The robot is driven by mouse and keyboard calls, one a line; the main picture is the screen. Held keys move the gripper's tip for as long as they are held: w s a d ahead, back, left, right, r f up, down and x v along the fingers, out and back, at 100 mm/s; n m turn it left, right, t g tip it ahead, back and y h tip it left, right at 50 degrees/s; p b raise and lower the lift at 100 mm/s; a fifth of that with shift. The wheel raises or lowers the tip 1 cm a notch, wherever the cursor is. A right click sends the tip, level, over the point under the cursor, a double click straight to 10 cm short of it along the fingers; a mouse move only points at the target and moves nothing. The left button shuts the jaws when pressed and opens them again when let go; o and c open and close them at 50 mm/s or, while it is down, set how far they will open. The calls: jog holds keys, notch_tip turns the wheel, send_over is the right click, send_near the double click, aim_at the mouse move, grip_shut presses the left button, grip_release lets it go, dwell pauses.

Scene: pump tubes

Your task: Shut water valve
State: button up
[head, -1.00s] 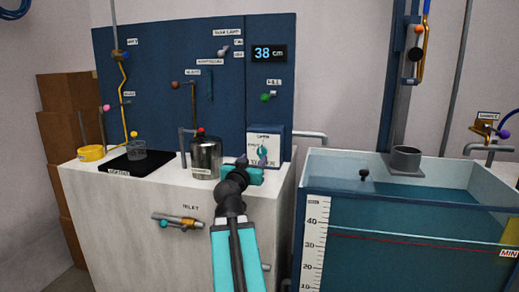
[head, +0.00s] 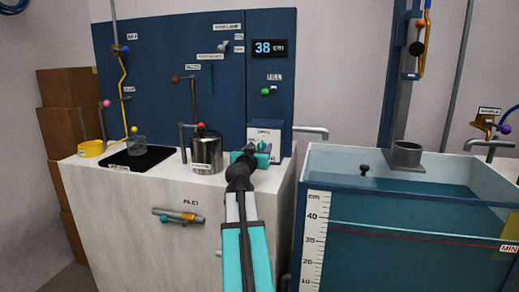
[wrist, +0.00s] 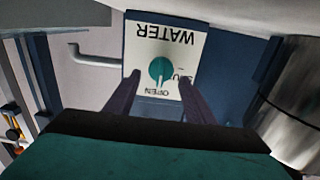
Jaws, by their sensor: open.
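The water valve is a round teal knob (wrist: 161,66) on a white plate (wrist: 140,48) marked WATER, upside down in the wrist view. The knob's pale pointer line is toward the word OPEN; SHUT is partly readable to the right. In the head view the plate (head: 263,132) is on the front of a blue box, and its lower part and knob are largely hidden by my gripper (head: 256,150). In the wrist view my gripper (wrist: 160,84) is open, its two purple fingers on either side below the knob. I cannot tell whether they touch it.
A steel pot (head: 207,154) stands close to the left of my gripper on the white counter (head: 130,192). A grey pipe (head: 311,131) leaves the valve box to the right. A water tank (head: 405,225) stands at the right. An inlet tap (head: 178,216) is on the counter's front.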

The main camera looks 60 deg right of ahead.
jog(key=shift+d, duration=0.1)
jog(key=c, duration=1.1)
jog(key=shift+o, duration=0.2)
jog(key=shift+w+n, duration=0.1)
jog(key=shift+n, duration=0.3)
jog(key=n, duration=0.4)
jog(key=shift+w+p, duration=0.2)
jog(key=shift+p, duration=0.15)
jog(key=n, duration=0.2)
jog(key=n+p, duration=0.1)
jog(key=n, duration=0.1)
jog(key=shift+w+f+n, duration=0.1)
jog(key=shift+w+n, duration=0.1)
jog(key=shift+n, duration=0.2)
jog(key=n+p, duration=0.2)
jog(key=n, duration=0.2)
jog(key=shift+w+f+n, duration=0.1)
jog(key=shift+f+n, duration=0.05)
jog(key=shift+n, duration=0.15)
jog(key=shift+f+n+p, duration=0.15)
jog(key=shift+n+p, duration=0.4)
jog(key=shift+n, duration=0.4)
jog(key=shift+f+n+p, duration=0.15)
jog(key=shift+n+p, duration=0.4)
jog(key=shift+n, duration=0.4)
